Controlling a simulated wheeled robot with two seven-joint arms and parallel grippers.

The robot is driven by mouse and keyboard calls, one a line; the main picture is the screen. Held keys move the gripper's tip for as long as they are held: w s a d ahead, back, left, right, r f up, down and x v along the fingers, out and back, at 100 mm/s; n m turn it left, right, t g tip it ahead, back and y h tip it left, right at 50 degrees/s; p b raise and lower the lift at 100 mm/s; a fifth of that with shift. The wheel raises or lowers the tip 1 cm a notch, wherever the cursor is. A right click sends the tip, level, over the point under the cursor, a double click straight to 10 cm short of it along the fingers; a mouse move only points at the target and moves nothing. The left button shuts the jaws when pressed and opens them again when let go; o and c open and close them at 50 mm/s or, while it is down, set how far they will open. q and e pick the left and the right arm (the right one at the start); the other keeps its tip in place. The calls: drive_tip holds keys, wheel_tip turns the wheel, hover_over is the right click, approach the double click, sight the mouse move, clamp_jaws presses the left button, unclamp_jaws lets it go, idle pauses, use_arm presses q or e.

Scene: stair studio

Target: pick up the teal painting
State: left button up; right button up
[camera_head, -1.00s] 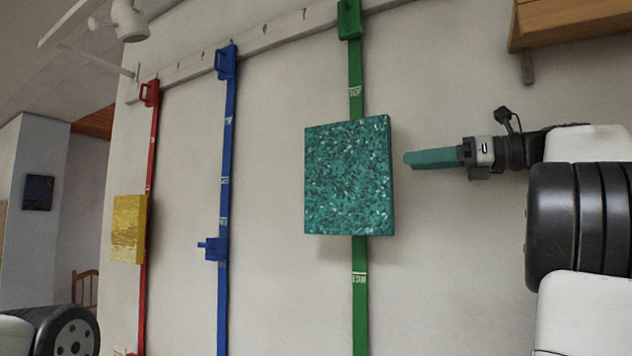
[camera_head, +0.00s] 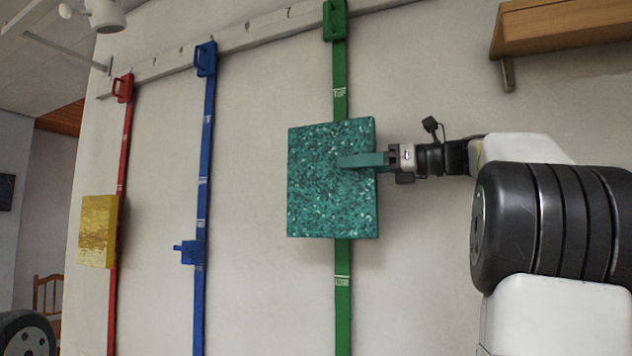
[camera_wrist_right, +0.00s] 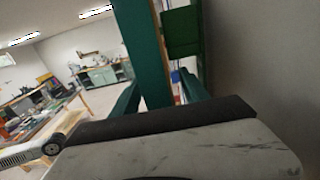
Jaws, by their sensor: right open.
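The teal painting (camera_head: 325,205), a speckled square panel, hangs on the wall in front of the green strap (camera_head: 342,290). My right gripper (camera_head: 345,160) reaches it from the right. One teal finger lies across the front of its upper right part; the other finger is hidden. In the right wrist view, a teal upright edge that looks like the painting (camera_wrist_right: 145,50) stands between the two fingers of the open right gripper (camera_wrist_right: 158,95). Contact cannot be told. My left gripper is out of view.
A yellow painting (camera_head: 99,230) hangs on the red strap (camera_head: 124,155) at left. The blue strap (camera_head: 206,140) carries a small blue holder (camera_head: 188,252). A wooden shelf (camera_head: 565,25) juts out at upper right. Bare wall lies between the straps.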

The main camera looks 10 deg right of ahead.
clamp_jaws()
idle(1.4)
